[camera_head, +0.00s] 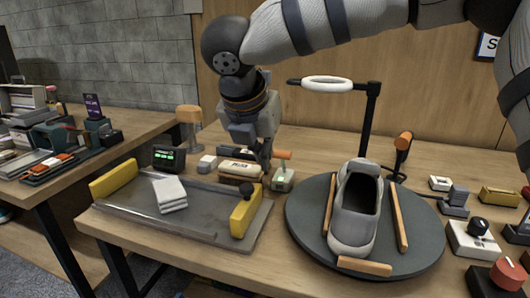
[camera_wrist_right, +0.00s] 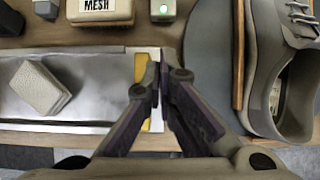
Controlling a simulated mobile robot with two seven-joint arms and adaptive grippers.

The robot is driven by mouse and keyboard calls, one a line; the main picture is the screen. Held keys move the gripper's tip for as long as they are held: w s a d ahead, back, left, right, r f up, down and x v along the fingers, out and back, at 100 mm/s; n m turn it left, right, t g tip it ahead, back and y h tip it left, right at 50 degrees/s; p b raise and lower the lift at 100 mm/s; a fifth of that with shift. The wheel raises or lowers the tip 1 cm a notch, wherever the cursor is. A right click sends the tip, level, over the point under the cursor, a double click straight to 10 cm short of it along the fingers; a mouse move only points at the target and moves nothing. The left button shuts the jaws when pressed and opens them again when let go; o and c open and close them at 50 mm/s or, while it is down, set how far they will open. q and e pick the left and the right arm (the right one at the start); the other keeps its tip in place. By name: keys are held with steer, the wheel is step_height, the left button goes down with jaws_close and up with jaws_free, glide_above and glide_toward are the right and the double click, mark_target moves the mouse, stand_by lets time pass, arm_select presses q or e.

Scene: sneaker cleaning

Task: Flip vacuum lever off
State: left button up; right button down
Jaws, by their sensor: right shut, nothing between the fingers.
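A small pale box (camera_head: 283,180) with a green light stands at the back of the table, just right of my right gripper. An orange-ended handle (camera_head: 282,154) shows above it; it looks like the lever, but I cannot tell for sure. The box also shows at the top of the right wrist view (camera_wrist_right: 163,9), with its green light lit. My right gripper (camera_head: 262,165) points down in front of the box and is shut and empty. My left gripper is not in view.
Knobbed boxes (camera_head: 473,240) stand far right.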

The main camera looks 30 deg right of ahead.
mark_target(274, 157)
steer(key=b+x, duration=0.1)
steer(key=x, duration=0.7)
steer(key=shift+s+f, duration=0.1)
steer(key=shift+f, duration=0.05)
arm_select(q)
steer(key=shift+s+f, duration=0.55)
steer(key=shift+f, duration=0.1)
arm_select(e)
steer(key=w+d+r, duration=0.2)
steer(key=shift+w+d, duration=0.25)
steer(key=shift+d, duration=0.1)
steer(key=shift+w+d+r+p, duration=0.1)
steer(key=shift+d+r+p, duration=0.05)
steer(key=shift+r+p, duration=0.15)
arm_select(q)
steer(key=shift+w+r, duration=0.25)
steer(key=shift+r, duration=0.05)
arm_select(e)
steer(key=shift+g+y, duration=0.3)
